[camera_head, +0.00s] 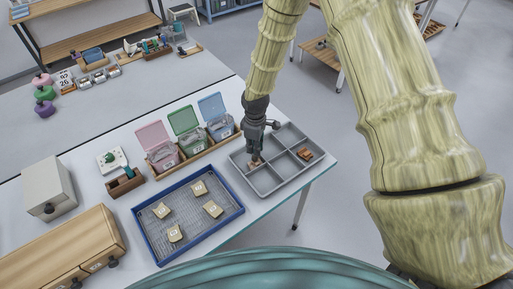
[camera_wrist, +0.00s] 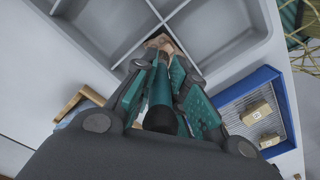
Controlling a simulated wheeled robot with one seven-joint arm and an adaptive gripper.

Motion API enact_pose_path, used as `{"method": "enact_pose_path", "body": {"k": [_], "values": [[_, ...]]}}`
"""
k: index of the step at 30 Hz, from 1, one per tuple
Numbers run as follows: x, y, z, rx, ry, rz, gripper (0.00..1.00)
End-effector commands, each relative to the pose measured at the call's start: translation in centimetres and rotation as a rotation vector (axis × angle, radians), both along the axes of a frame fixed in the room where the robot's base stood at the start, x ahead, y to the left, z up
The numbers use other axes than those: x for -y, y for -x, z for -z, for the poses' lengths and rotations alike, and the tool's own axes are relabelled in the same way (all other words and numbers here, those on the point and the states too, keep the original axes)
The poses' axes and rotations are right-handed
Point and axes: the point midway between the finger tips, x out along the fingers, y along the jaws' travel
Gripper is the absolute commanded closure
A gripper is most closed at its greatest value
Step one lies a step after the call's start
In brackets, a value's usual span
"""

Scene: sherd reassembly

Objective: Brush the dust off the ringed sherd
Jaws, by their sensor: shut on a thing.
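My gripper (camera_head: 256,153) points down over the near-left part of a grey divided tray (camera_head: 268,194). In the wrist view, my gripper (camera_wrist: 163,75) is shut on a brush (camera_wrist: 160,88) with a teal handle and a dark end. A tan-brown piece (camera_wrist: 158,41), perhaps a sherd, shows at the fingertips in a tray compartment. The fingers partly hide it, and I cannot tell whether the brush touches it. A brown sherd (camera_head: 305,154) lies in a right compartment. Several tan labelled sherds, one of them here (camera_head: 212,209), lie in a blue-rimmed tray (camera_head: 153,248). I see no clear ring.
Pink, green and blue lidded bins (camera_head: 187,124) stand in a wooden rack behind the trays. A small wooden holder (camera_head: 124,183), a grey box (camera_head: 47,188) and a wooden drawer unit (camera_head: 70,250) stand at left. The table edge runs close to the grey tray's right side.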

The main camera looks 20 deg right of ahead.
Motion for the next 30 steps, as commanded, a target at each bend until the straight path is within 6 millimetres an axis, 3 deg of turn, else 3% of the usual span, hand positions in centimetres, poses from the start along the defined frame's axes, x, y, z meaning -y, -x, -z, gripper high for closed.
{"method": "enact_pose_path", "body": {"k": [11,24,30], "values": [[0.5,1.7,-0.2,-0.001,0.000,0.000,1.00],[0.0,0.0,0.0,-0.001,-0.001,0.000,1.00],[0.1,0.5,-0.1,-0.001,0.000,0.000,1.00]]}}
